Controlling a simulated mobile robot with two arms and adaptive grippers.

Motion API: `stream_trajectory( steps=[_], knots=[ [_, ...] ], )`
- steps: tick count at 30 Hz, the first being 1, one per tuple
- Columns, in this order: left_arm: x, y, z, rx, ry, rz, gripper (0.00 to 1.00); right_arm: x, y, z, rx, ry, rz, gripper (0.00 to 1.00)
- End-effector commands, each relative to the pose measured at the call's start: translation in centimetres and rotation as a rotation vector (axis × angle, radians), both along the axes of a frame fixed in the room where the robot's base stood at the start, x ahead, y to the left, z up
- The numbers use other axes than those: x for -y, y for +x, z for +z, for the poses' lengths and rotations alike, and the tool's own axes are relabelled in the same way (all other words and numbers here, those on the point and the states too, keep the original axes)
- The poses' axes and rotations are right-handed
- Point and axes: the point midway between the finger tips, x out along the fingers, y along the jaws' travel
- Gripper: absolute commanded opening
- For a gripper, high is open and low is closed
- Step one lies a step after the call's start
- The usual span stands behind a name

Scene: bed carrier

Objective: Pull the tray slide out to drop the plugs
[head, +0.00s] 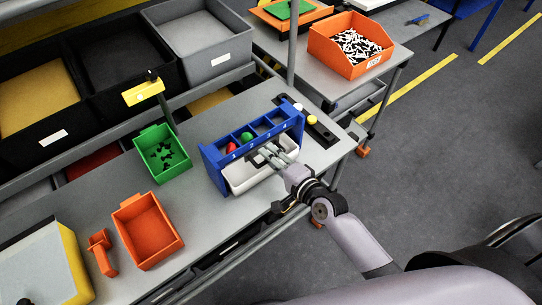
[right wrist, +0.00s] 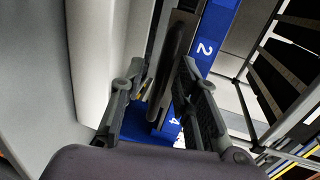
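The blue fixture (head: 213,165) stands on the grey bench, with numbered compartments along its top. A red plug (head: 231,147) and a green plug (head: 247,137) show in its compartments. A white bin (head: 243,178) sits low at its front. My right gripper (head: 268,156) reaches to the front of the fixture above the bin. In the right wrist view, its two fingers (right wrist: 160,95) are apart on either side of a dark bar-like handle (right wrist: 172,60), with gaps visible. The blue numbered face (right wrist: 208,45) is beside it. My left gripper is not in view.
A green bin (head: 175,172) with black parts and an empty orange bin (head: 130,222) stand left of the fixture. An orange bin of black and white parts (head: 335,68) stands behind.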

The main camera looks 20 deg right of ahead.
Motion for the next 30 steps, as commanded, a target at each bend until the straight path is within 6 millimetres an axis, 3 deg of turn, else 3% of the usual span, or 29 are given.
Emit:
stream_trajectory(
  steps=[8, 21, 30],
  knots=[
    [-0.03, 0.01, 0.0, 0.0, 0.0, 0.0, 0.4, -0.05, 0.11, 0.0, 0.001, 0.0, 0.0, 0.29],
    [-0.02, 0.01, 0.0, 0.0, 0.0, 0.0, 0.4, -0.03, 0.08, -0.01, 0.001, 0.0, 0.0, 0.0],
    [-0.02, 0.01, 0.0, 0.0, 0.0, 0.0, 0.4, -0.02, 0.08, -0.02, 0.0, 0.0, 0.0, 0.0]
  ],
)
